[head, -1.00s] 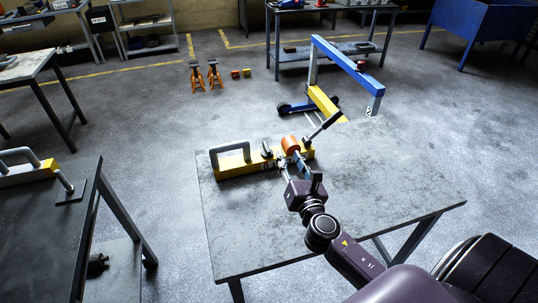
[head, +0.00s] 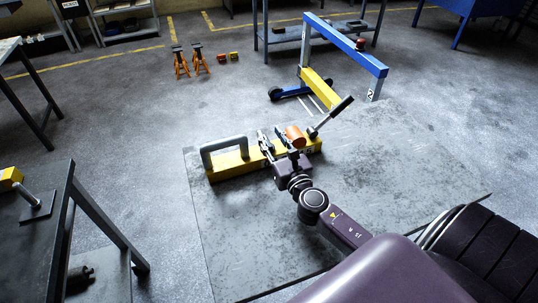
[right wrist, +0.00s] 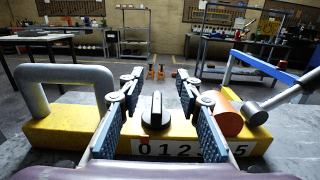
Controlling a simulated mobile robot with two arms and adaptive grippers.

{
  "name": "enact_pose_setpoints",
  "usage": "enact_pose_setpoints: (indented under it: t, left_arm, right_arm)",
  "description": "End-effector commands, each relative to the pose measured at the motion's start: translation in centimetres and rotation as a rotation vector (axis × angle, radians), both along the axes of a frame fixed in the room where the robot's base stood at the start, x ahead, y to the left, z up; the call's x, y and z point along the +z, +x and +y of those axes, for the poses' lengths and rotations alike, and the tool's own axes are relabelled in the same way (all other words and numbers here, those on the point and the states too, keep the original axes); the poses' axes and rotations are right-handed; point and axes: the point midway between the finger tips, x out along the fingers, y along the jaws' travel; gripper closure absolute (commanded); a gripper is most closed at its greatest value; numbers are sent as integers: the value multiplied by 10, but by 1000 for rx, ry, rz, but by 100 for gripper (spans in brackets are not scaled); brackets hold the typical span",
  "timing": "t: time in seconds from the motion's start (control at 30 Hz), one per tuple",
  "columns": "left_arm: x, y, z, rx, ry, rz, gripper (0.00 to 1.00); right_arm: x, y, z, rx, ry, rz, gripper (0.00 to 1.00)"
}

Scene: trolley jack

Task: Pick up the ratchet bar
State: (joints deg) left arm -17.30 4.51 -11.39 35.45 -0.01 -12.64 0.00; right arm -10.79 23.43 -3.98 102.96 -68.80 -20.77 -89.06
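A yellow box (head: 228,167) lies on the table with a grey loop handle, an orange cylinder (head: 295,137) and a slanted metal bar with a black grip (head: 331,117), which looks like the ratchet bar. In the right wrist view the bar (right wrist: 287,96) rises to the right from a round metal head beside the orange cylinder (right wrist: 228,115). My right gripper (head: 271,137) is open and empty, over the box, left of the cylinder and bar. In the right wrist view its fingers (right wrist: 157,88) stand either side of a black knob (right wrist: 156,112). My left gripper is not in view.
The grey table (head: 245,235) is clear in front of the box. A blue and yellow hoist (head: 345,45) stands on the floor behind. Orange jack stands (head: 190,62) are farther back. Another table (head: 40,215) is at the left.

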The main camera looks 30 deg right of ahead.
Motion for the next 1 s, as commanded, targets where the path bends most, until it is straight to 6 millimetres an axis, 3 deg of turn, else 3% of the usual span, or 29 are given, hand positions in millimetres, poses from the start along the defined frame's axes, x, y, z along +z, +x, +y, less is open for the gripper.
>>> enact_pose_setpoints:
  t: [0.1, 0.3, 0.57, 1.0]
  left_arm:
    - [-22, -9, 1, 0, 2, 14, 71]
    - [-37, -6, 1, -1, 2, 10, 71]
    - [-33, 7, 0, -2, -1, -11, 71]
    - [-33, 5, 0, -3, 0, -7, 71]
  right_arm:
    - [-21, 0, 0, 0, 1, 0, 68]
    - [-36, 0, 0, 0, 1, 0, 68]
    - [-35, 21, -4, -1, 1, -2, 68]
    - [-38, 73, -13, -1, 2, -2, 68]
